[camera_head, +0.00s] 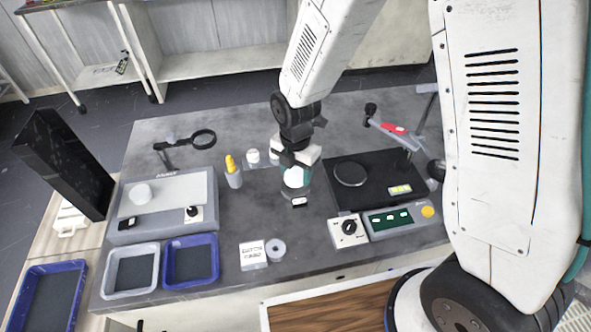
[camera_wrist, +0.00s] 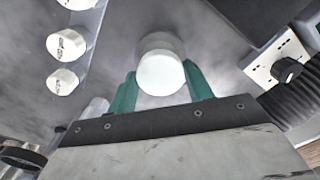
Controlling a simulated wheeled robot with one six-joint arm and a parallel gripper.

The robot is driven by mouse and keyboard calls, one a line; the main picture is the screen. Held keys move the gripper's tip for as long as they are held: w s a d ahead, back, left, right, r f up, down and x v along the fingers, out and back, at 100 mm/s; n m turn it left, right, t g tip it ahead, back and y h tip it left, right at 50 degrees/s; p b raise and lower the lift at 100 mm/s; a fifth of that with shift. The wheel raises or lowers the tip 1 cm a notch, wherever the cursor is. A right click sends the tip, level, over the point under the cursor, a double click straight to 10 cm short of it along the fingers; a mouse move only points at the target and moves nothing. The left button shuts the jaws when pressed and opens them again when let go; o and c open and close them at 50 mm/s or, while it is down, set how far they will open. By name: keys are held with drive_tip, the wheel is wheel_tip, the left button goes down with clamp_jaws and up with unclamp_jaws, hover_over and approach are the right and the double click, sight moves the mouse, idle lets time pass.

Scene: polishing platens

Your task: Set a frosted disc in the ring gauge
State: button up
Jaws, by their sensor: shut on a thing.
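My gripper (camera_head: 294,172) is low over the middle of the dark table, pointing down. Its green fingers are shut on a white frosted disc (camera_wrist: 160,73), which also shows below the jaws in the head view (camera_head: 294,178). A paler round shape shows just behind the disc in the wrist view; I cannot tell whether they touch. A small labelled block (camera_head: 299,201) is just in front of the disc. A grey ring (camera_head: 275,257), which looks like the ring gauge, lies flat on the table beside a printed white card (camera_head: 252,255), nearer than my gripper and apart from it.
A grey machine (camera_head: 125,225) stands at left, behind a white-rimmed tray (camera_head: 107,272) and a blue tray (camera_head: 190,282). A black platen unit (camera_head: 385,170) and a green control panel (camera_head: 398,221) are at right. A yellow-topped bottle (camera_head: 234,177) stands close left.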

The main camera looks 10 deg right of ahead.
drive_tip(key=shift+f, duration=1.45)
idle(1.4)
drive_tip(key=o, duration=1.1)
wheel_tip(320, 180, up, 8)
drive_tip(key=shift+f, duration=0.1)
idle(0.5)
